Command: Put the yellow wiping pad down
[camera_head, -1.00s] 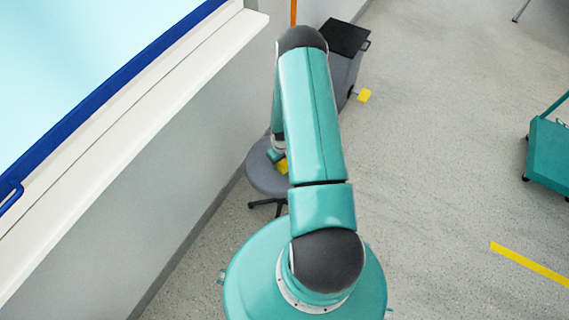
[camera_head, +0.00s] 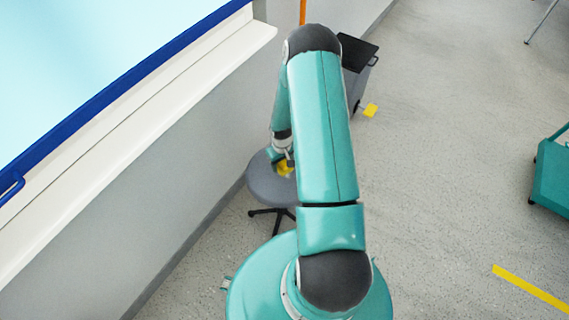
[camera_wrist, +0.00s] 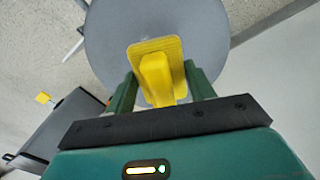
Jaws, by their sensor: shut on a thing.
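The yellow wiping pad (camera_wrist: 156,50) has a flat plate and a raised grip. My gripper (camera_wrist: 158,88) is shut on that grip in the wrist view. Behind the pad is the round grey seat (camera_wrist: 105,35) of a stool; whether the pad touches it I cannot tell. In the head view the pad (camera_head: 285,168) shows as a small yellow patch over the stool seat (camera_head: 262,187). My gripper (camera_head: 283,153) is there too, partly hidden by my arm.
A grey cart (camera_head: 354,62) with a black top stands beyond the stool, a yellow piece (camera_head: 370,110) beside it. A wall with a white ledge (camera_head: 130,130) runs along the left. A teal cart (camera_head: 555,170) stands right. Open floor lies between.

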